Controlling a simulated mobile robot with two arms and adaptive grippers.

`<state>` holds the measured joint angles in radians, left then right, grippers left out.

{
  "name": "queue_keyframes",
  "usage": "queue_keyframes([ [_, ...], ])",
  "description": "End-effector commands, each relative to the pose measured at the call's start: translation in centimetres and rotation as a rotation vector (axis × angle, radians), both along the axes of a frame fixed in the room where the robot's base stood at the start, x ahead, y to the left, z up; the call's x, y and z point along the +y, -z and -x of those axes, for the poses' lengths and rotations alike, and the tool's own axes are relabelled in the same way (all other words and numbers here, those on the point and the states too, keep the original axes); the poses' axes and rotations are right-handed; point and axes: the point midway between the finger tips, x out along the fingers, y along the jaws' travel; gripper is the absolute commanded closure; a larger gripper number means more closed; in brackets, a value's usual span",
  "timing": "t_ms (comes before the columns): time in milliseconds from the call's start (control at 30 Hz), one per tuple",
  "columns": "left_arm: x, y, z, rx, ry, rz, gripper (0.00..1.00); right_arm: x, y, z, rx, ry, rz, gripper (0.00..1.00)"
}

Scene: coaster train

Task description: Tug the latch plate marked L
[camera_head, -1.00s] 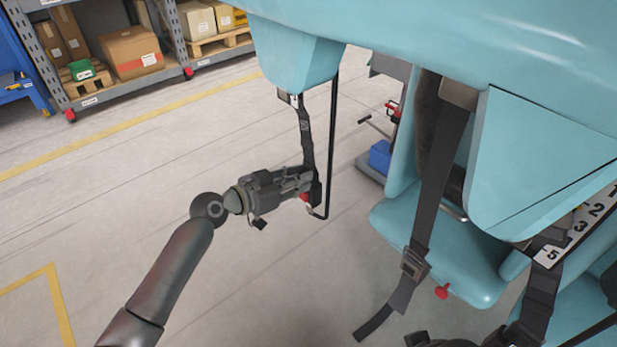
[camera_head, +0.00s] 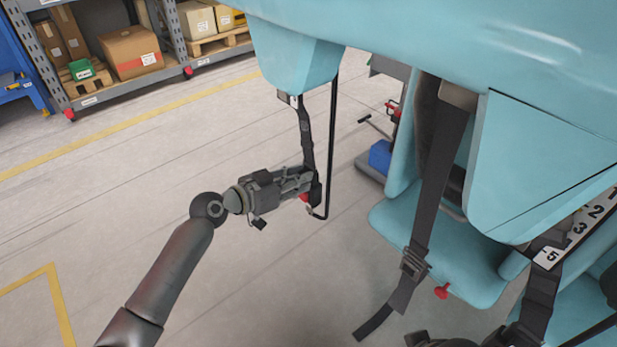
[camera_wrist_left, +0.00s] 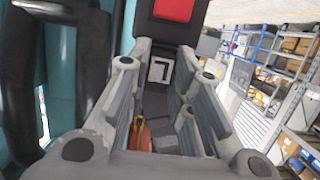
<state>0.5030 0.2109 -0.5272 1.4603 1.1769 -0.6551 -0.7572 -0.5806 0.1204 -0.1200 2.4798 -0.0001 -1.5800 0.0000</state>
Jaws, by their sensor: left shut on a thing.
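My left gripper (camera_head: 308,188) is shut on a black latch plate at the lower end of a dark strap (camera_head: 306,135), which hangs from the blue housing. In the left wrist view, the latch plate (camera_wrist_left: 160,70) stands between the two fingers and bears a white square mark that looks like an L. A black buckle with a red button (camera_wrist_left: 174,9) is right above it in that picture. My fingers hide part of the plate, so I cannot tell whether it sits in the buckle.
A thin black rod (camera_head: 333,140) hangs close to the strap. A second strap with a buckle (camera_head: 413,265) hangs before a blue seat (camera_head: 450,262). A numbered strip (camera_head: 580,228) is at the right. Shelves with boxes (camera_head: 130,52) stand behind open floor.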

Motion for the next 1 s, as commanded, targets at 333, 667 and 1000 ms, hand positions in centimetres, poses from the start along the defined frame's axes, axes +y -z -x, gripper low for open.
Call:
queue_keyframes([
  [333,0.0,-0.5,-0.1,-0.007,-0.002,0.007,0.54,0.0,0.0,0.0,0.000,0.000,0.000,0.60],
  [667,0.2,-0.3,0.1,-0.005,-0.001,0.004,0.54,0.0,-0.1,-0.2,-0.005,0.001,-0.002,0.60],
  [1000,4.2,-1.5,2.8,-0.006,-0.003,0.000,0.54,0.0,0.0,-0.1,-0.002,0.001,-0.001,0.60],
])
